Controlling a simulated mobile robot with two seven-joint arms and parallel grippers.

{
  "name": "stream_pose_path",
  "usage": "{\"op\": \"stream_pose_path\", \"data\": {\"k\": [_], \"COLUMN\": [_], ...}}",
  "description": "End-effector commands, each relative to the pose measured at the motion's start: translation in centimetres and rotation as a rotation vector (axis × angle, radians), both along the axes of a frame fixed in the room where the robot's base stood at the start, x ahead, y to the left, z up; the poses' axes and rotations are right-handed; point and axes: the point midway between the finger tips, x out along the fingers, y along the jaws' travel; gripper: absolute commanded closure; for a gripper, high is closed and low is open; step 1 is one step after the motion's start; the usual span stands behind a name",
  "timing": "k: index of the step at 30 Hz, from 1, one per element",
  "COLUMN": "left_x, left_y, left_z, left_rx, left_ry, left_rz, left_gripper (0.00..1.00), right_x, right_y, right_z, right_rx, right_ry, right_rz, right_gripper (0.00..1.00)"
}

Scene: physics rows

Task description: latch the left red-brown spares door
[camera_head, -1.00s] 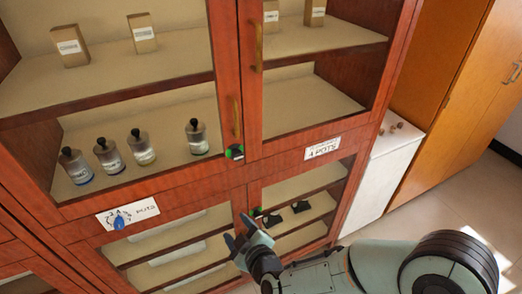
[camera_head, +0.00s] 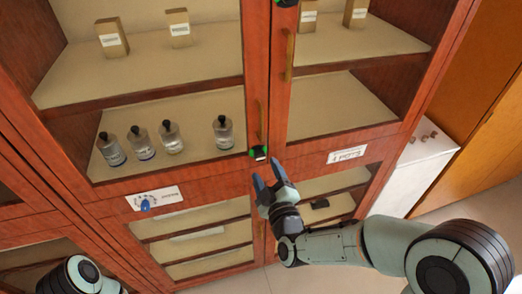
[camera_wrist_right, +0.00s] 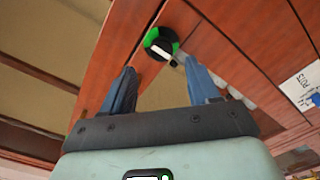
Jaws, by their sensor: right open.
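The red-brown cabinet has an upper left glass door (camera_head: 150,110) that looks shut or nearly so; I cannot tell for sure. A bar handle (camera_head: 258,120) is near its right edge. At its lower right corner is a round black-and-green latch (camera_head: 258,152) with a small white bar, also seen in the right wrist view (camera_wrist_right: 161,43). My right gripper (camera_head: 270,172) is open and empty, just below and right of the latch. In the wrist view the latch lies beyond the fingertips, apart from them. My left gripper is out of view; only part of that arm shows at lower left.
The upper right door (camera_head: 340,75) is beside it, with its own handle (camera_head: 288,55). Bottles (camera_head: 170,137) and small boxes (camera_head: 111,38) stand on shelves behind the glass. Lower doors with a blue-marked label (camera_head: 153,198) are beneath. A white counter (camera_head: 412,170) stands at right.

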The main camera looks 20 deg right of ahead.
Motion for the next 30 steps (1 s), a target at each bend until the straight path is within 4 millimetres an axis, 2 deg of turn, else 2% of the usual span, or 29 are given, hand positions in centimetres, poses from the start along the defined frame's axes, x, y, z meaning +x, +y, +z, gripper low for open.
{"op": "stream_pose_path", "data": {"k": [3, 9, 14, 22, 27, 30], "left_x": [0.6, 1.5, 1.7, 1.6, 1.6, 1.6], "left_y": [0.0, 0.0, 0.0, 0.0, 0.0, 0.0], "left_z": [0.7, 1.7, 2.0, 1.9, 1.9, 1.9], "left_rx": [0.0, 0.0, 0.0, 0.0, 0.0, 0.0], "left_ry": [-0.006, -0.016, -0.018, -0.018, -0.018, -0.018], "left_rz": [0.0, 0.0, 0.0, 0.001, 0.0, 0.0], "left_gripper": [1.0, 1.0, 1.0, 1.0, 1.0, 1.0], "right_x": [2.5, 5.2, 6.0, 6.0, 6.0, 6.0], "right_y": [0.0, 0.2, 0.2, 0.2, 0.2, 0.2], "right_z": [-0.2, -0.3, -0.4, -0.5, -0.5, -0.5], "right_rx": [-0.003, -0.002, 0.0, 0.0, 0.0, 0.0], "right_ry": [0.006, 0.005, 0.006, 0.006, 0.006, 0.006], "right_rz": [-0.001, 0.001, 0.0, -0.001, 0.0, 0.0], "right_gripper": [0.4, 0.4, 0.4, 0.4, 0.95, 0.96]}}
